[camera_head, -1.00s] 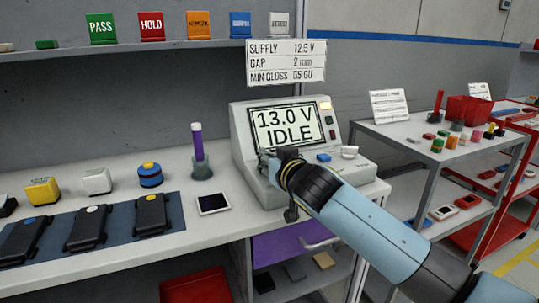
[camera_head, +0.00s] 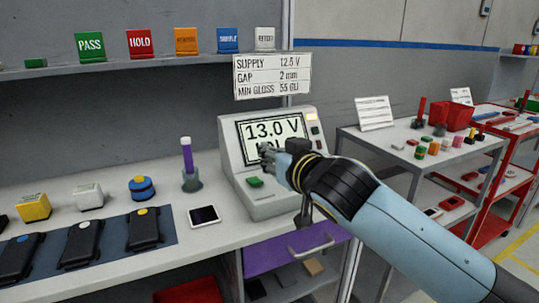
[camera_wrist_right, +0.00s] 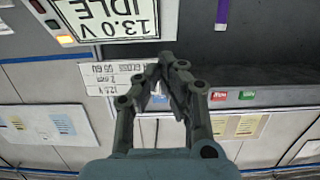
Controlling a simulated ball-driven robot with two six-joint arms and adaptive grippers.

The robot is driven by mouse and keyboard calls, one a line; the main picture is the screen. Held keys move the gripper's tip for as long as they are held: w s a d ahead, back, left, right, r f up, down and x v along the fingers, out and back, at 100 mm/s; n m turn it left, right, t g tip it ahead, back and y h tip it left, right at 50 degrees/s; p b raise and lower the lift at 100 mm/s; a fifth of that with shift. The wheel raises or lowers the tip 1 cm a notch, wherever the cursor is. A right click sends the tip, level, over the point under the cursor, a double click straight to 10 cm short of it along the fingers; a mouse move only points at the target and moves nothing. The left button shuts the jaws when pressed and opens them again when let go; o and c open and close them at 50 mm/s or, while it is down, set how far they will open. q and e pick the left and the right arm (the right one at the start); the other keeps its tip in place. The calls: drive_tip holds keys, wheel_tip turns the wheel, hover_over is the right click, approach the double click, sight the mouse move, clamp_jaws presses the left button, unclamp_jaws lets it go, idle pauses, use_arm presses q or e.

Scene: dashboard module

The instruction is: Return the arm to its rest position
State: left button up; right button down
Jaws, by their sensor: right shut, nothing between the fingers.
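My right arm comes in from the lower right in the head view. Its gripper (camera_head: 272,157) is shut and empty, in front of the display of the grey tester (camera_head: 268,205). The display (camera_head: 250,128) reads 13.0 V, with its lower line mostly covered by the gripper. In the right wrist view the fingers of this gripper (camera_wrist_right: 165,65) are closed together, and the display (camera_wrist_right: 110,18) shows upside down, reading 13.0 V IDLE. A green button (camera_head: 255,182) shows on the tester's sloped front below the gripper. My left gripper is not in view.
Three black modules (camera_head: 82,245) lie on a dark mat at left. A purple drawer (camera_head: 285,252) with a handle is below. A cart (camera_head: 400,135) stands at right.

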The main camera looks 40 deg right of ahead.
idle(0.4)
drive_tip(key=s+a+f+n+g+y, duration=0.1)
drive_tip(key=s+a+f+g, duration=0.25)
drive_tip(key=s, duration=0.55)
drive_tip(key=s+a+f+n+g+y, duration=0.1)
drive_tip(key=s+a+f+g, duration=0.1)
drive_tip(key=s+f+g, duration=0.5)
drive_tip(key=s+a+f+n+g+y, duration=0.1)
drive_tip(key=s+a+f+n+g, duration=0.15)
drive_tip(key=s, duration=0.85)
drive_tip(key=s+d+f+m+b, duration=0.1)
drive_tip(key=d+f, duration=0.1)
drive_tip(key=f, duration=1.3)
drive_tip(key=s+d+f+b, duration=0.1)
drive_tip(key=f+b, duration=0.1)
drive_tip(key=f, duration=1.2)
drive_tip(key=s+d+f+g+b, duration=0.1)
drive_tip(key=s+f, duration=1.7)
drive_tip(key=shift+g+b, duration=0.3)
drive_tip(key=shift+b, duration=0.05)
drive_tip(key=shift+s+d+m, duration=0.1)
drive_tip(key=shift+m, duration=0.25)
